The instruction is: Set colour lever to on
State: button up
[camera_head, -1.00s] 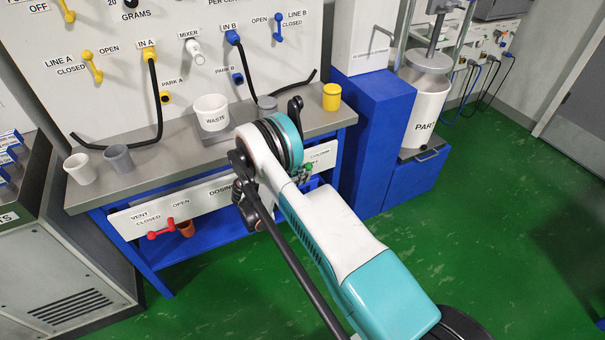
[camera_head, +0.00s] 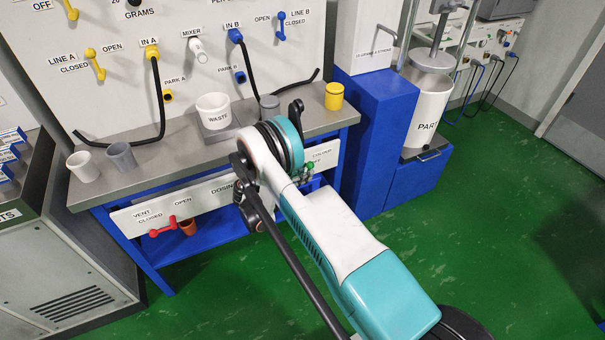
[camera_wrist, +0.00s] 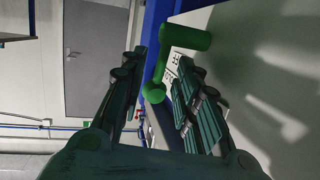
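The green colour lever (camera_wrist: 186,38) is on the white front panel at the bench's right end. In the wrist view, its bar runs from the panel side down to a rounded end. My gripper (camera_wrist: 162,62) is open, with one dark finger on each side of that rounded end. I cannot tell whether either finger touches it. In the head view, a small part of the green lever (camera_head: 309,168) shows beside my arm, under the partly covered COLOUR label. My arm hides most of the gripper there.
A red vent lever (camera_head: 163,228) is at the panel's left. A waste cup (camera_head: 213,110), grey cups and a yellow cup (camera_head: 334,96) stand on the bench. A blue cabinet (camera_head: 378,140) stands close on the right. Green floor (camera_head: 480,240) is open further right.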

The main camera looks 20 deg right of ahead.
jog(key=v, duration=1.2)
jog(key=shift+w, duration=0.1)
